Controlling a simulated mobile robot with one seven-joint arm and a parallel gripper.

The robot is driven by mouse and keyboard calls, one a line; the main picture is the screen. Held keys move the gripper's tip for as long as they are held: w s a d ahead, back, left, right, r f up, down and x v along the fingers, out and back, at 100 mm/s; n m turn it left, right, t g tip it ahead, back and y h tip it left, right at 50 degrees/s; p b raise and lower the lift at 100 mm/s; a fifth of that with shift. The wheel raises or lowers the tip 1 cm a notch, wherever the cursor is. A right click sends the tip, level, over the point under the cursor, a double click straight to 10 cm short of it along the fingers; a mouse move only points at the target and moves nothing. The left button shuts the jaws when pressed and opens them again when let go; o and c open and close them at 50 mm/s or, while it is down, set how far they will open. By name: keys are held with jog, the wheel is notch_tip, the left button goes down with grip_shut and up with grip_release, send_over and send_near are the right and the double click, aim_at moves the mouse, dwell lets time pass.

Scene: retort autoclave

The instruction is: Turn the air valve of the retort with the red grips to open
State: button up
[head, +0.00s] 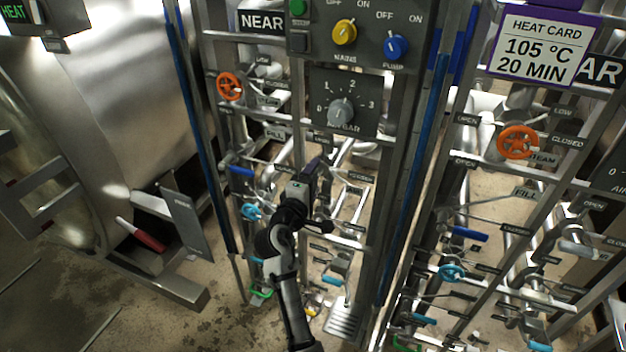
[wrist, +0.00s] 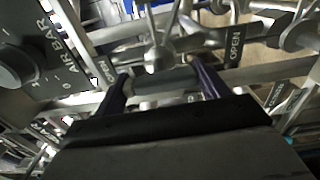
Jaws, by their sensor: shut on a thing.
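My gripper (head: 312,168) is at the middle valve rack, below the AIR BAR dial (head: 341,112). In the wrist view, its two dark fingers (wrist: 160,70) close on the ends of a grey bar-shaped valve handle (wrist: 160,84). An OPEN label (wrist: 235,46) shows just right of the handle, and another OPEN label stands to its left. In the head view, my gripper and arm hide the handle. A red grip (head: 140,235) sticks out at the retort (head: 110,90) on the left. How far the handle is turned I cannot tell.
Orange wheel (head: 229,86), blue lever (head: 241,171) and light-blue wheel (head: 252,212) sit left of my gripper. Above are yellow (head: 345,32) and blue (head: 396,46) knobs. A second rack with an orange wheel (head: 518,142) stands right. Pipes crowd around my gripper.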

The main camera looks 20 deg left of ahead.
jog(key=o, duration=1)
jog(key=shift+s, duration=0.1)
jog(key=shift+s+a+b, duration=0.15)
jog(key=shift+s+b, duration=0.8)
jog(key=shift+s, duration=2.5)
jog(key=shift+s+a+b, duration=0.1)
jog(key=shift+s+b, duration=0.85)
jog(key=shift+s, duration=2.45)
